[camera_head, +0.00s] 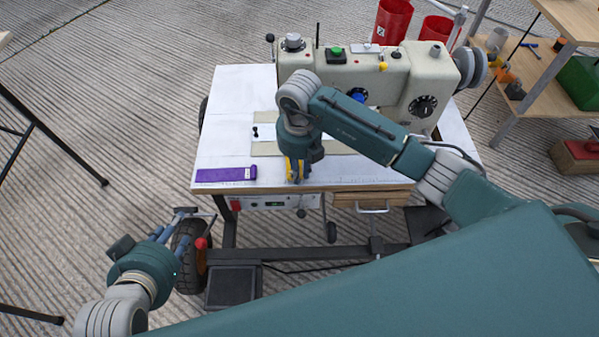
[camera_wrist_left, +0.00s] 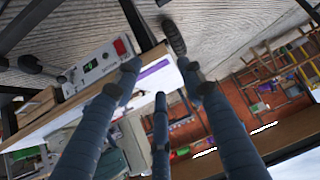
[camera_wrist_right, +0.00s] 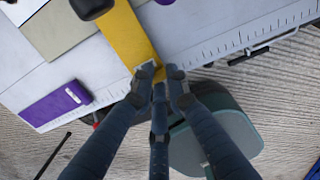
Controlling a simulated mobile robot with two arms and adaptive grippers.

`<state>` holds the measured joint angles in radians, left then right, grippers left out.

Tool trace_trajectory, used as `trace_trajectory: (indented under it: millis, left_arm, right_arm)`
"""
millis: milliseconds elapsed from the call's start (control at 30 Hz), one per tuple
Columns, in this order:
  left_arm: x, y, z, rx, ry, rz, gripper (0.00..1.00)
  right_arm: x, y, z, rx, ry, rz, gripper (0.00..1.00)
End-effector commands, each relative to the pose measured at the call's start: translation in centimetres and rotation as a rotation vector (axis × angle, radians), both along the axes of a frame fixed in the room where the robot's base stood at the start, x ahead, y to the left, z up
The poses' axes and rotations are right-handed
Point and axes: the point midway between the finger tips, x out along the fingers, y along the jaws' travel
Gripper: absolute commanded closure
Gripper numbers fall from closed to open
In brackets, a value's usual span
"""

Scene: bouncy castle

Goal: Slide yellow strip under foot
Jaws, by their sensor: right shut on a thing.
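The yellow strip (camera_wrist_right: 128,35) lies over the white table top in the right wrist view, its near end at my right gripper (camera_wrist_right: 160,75). My right gripper is shut on that end. In the head view the right gripper (camera_head: 297,178) is at the table's front edge, with a little of the yellow strip (camera_head: 289,166) showing beside it. The sewing machine (camera_head: 420,65) stands behind; my right arm hides its foot in the head view. My left gripper (camera_head: 195,226) is open and empty, below and left of the table; its fingers are spread in the left wrist view (camera_wrist_left: 160,75).
A purple strip (camera_head: 226,174) lies left of my right gripper near the front edge. A beige plate (camera_head: 266,148) lies partly under my arm. Red bins (camera_head: 392,20) stand behind the machine. A wooden shelf (camera_head: 545,75) is at right. The table's left part is mostly clear.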

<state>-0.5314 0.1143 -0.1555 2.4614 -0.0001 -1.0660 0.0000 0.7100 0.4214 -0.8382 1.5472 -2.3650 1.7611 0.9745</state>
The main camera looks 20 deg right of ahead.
Motion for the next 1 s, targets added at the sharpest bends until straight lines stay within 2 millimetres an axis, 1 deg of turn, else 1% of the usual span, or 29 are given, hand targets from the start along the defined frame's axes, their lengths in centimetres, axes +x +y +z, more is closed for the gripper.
trace_trajectory:
  millis: [300, 1000]
  left_arm:
    - [1.9, -0.9, 2.0, -0.024, -0.111, -0.014, 0.6]
    - [4.8, -2.1, 6.1, -0.072, -0.317, -0.025, 0.6]
  right_arm:
    - [0.8, -0.2, 0.0, 0.001, -0.002, 0.0, 1.0]
    - [2.9, -0.8, -0.1, 0.001, -0.001, 0.0, 1.0]
